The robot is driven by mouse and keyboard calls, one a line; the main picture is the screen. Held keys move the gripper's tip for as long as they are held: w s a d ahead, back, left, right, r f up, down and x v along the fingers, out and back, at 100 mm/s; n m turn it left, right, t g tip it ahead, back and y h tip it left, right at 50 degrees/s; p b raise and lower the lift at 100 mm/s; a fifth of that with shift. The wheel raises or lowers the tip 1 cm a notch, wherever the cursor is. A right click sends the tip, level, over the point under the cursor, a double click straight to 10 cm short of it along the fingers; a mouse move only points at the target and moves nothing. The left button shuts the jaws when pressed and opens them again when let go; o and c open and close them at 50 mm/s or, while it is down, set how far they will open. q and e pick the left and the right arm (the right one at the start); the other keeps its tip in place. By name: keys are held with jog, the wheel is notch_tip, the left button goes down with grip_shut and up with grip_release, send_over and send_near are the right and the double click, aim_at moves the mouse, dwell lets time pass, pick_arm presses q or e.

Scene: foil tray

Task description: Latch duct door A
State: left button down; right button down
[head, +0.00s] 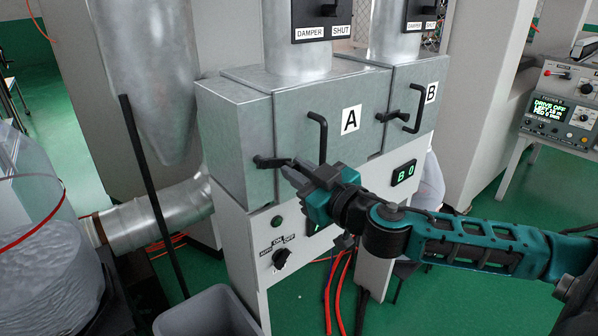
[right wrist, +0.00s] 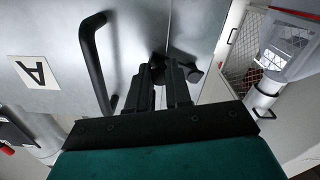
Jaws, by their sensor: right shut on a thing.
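Duct door A (head: 300,105) is a grey metal panel with a white "A" label (head: 350,119) and a black bar handle (head: 322,135). It looks flush with its housing, though a small gap cannot be ruled out. Its black latch (head: 266,163) sits at the door's lower left edge and points roughly sideways. My right gripper (head: 291,168) is shut on the latch's end, below and left of the bar handle. In the right wrist view, my fingers (right wrist: 168,75) partly hide the latch (right wrist: 189,68), beside the bar handle (right wrist: 91,55). My left gripper is not in view.
Door B (head: 425,85), with its own latch (head: 386,117) and handle (head: 416,108), is to the right. A black rod (head: 152,190) and a clear container (head: 40,220) stand at left. A grey bin (head: 208,312) is below. A control panel (head: 565,105) stands far right.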

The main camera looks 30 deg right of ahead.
jog(key=shift+d+r+n+p, duration=0.1)
jog(key=shift+r+n+p, duration=0.7)
jog(key=shift+n, duration=0.4)
jog(key=shift+r+n+p, duration=0.1)
jog(key=shift+n+p, duration=0.35)
jog(key=shift+n, duration=0.35)
jog(key=c, duration=1.1)
grip_release()
jog(key=shift+o, duration=0.2)
jog(key=shift+s, duration=0.1)
jog(key=s+d, duration=0.1)
jog(key=s, duration=1.1)
jog(key=shift+s+p, duration=0.3)
jog(key=shift+s, duration=0.05)
